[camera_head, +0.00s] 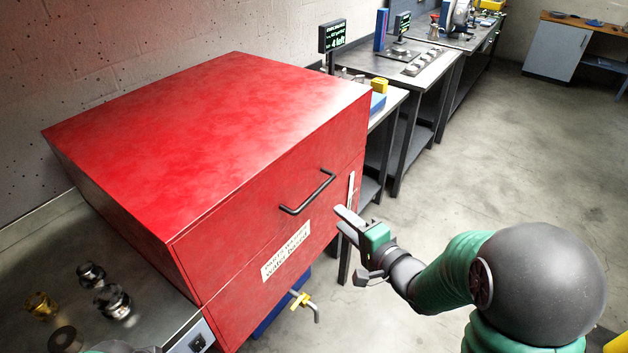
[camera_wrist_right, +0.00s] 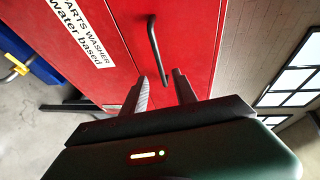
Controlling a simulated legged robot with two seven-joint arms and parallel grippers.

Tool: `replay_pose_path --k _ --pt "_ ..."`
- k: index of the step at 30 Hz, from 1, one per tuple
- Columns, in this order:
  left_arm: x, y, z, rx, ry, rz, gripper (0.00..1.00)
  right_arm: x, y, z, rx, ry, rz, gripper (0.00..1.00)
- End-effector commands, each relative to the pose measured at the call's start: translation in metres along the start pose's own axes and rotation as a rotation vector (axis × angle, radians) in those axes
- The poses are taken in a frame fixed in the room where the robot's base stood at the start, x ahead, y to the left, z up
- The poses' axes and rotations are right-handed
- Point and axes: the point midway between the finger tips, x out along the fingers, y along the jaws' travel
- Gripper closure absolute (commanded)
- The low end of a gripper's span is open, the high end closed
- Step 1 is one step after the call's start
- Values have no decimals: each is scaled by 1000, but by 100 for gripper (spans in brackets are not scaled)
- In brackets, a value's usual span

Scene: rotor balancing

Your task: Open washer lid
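The red parts washer (camera_head: 215,130) stands at left centre with its lid shut; a seam runs along its front. A black bar handle (camera_head: 308,193) is on the front face, above a white label (camera_head: 286,251). My right gripper (camera_head: 343,219) is in front of the washer, to the right of and below the handle. In the right wrist view my right gripper (camera_wrist_right: 160,86) has its fingers apart, with the handle (camera_wrist_right: 154,45) ahead and its near end lined up between the fingertips. Nothing is held. My left gripper is not in view.
A yellow-handled tap (camera_head: 303,299) sticks out low on the washer's front. Small metal and glass-like parts (camera_head: 112,300) stand on the metal bench (camera_head: 165,320) at left. Workbenches (camera_head: 430,65) line the wall behind. The floor (camera_head: 490,150) at right is clear.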

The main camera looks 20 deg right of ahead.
Motion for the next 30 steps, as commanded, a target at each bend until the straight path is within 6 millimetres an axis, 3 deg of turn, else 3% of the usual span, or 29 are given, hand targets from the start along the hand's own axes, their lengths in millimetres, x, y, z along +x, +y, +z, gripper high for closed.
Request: replay_pose_path --k 9,15,19,27,30 --pt "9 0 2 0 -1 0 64 88 4 -1 -1 -4 1 66" --pt "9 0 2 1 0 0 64 127 3 -2 0 -2 0 66" --pt "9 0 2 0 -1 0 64 139 2 -2 1 -1 0 66" --pt "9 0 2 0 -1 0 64 140 2 -2 2 0 1 66" --pt "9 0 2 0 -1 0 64 140 2 -2 2 0 1 79"
